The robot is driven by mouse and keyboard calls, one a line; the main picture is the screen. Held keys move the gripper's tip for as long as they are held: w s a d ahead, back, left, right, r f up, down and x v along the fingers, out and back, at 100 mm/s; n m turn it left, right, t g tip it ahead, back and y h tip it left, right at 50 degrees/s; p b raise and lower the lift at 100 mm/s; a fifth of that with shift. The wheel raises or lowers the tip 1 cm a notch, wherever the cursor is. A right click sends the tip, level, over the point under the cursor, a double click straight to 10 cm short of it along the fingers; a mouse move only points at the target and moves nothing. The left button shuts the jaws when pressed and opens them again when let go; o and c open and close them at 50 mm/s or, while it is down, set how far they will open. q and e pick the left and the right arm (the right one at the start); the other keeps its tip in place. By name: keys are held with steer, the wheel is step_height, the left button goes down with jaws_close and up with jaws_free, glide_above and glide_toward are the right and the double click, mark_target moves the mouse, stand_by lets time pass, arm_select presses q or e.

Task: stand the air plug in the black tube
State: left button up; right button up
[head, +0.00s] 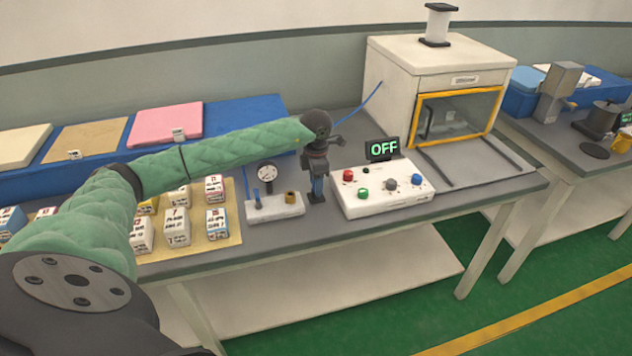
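My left gripper (318,188) hangs pointing down at the end of the green-sleeved arm, between the white block and the white control box. Its fingertips are small and dark with some blue between or on them; I cannot tell whether they hold anything. The white block (276,210) carries a round gauge (267,173) on a dark stem, a small blue upright piece (257,201) at its left and a brass-coloured cylinder (291,197) at its right. I cannot tell surely which piece is the air plug or the black tube. My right gripper is out of view.
The control box (385,190) has coloured knobs and a display (383,148) reading OFF. A white machine (437,75) with a yellow-framed window stands behind right. Several labelled blocks (178,226) stand on a tan board at left. A blue hose (372,96) runs behind my gripper.

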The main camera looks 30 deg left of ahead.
arm_select(q)
steer(key=shift+r+b, duration=0.35)
steer(key=shift+r, duration=0.25)
step_height(320, 180, up, 7)
steer(key=shift+f+b, duration=0.15)
steer(key=shift+b, duration=0.85)
steer(key=shift+f, duration=0.1)
